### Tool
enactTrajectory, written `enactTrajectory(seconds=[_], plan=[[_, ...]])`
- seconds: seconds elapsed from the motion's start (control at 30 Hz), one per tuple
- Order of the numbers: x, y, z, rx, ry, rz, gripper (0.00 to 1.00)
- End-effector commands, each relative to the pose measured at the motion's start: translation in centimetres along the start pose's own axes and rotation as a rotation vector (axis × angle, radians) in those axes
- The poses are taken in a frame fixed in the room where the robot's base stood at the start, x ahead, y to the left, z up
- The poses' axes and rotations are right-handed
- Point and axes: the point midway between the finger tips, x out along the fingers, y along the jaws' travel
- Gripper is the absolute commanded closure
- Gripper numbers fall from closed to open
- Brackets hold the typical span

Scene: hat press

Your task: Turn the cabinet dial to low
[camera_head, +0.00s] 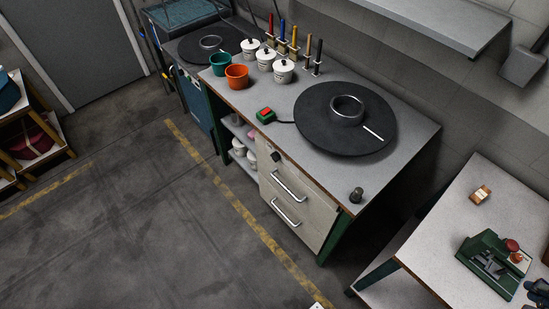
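A small black dial (277,156) sits on the front of the light wooden cabinet (299,191), at the upper left above the drawer handles. It is small and dark here, and I cannot read its setting or any marks around it. The cabinet stands under the grey workbench (240,98), and its front faces the open floor.
The bench holds a black turntable (315,121), a red-and-green button box (265,116), a dark knob-like piece (356,195), cups and several upright tools. A side table (437,247) with a green machine (487,262) stands right. The floor (150,220) before the cabinet is clear.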

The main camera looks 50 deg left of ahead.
Motion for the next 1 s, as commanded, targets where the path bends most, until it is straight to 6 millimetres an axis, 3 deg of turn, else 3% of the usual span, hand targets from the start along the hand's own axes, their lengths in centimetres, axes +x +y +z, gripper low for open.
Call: enactTrajectory(seconds=[0.5,0.8,1.0], plan=[[4.6,-10.5,-8.4,0.304,-0.102,-0.095,1.00],[8.6,-18.5,-11.4,0.494,-0.181,-0.120,1.00],[11.7,-24.4,-12.4,0.618,-0.237,-0.122,1.00]])
